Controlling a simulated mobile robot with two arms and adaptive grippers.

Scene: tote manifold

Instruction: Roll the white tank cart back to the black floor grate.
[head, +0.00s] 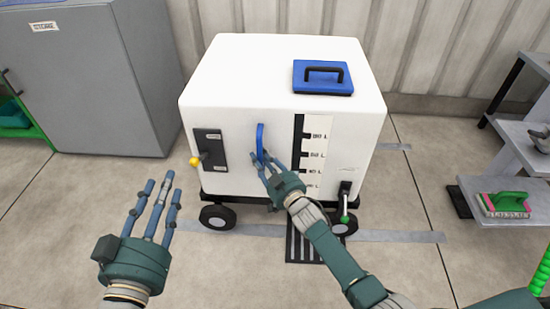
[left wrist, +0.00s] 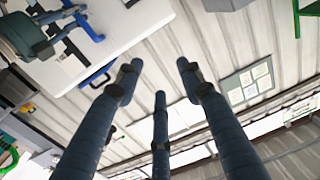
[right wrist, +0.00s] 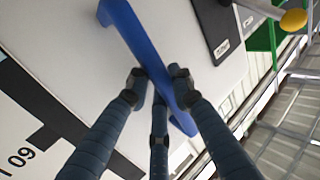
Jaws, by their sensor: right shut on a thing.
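The white tank cart (head: 240,90) stands upright on black wheels in the head view, with a blue lid on top and a blue handle (head: 260,140) on its front. The black floor grate (head: 302,248) shows at the cart's lower front edge, and its far part is hidden under the cart. My right gripper (head: 264,163) is shut on the blue handle, which lies between its fingers in the right wrist view (right wrist: 140,50). My left gripper (head: 160,190) is open and empty, left of the cart and apart from it.
A grey cabinet (head: 85,80) stands at the left. A grey shelf (head: 510,165) with a green-handled brush (head: 507,203) stands at the right. A corrugated wall (head: 430,45) is behind the cart. Grey tape (head: 400,236) marks the floor, which is clear at the front left.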

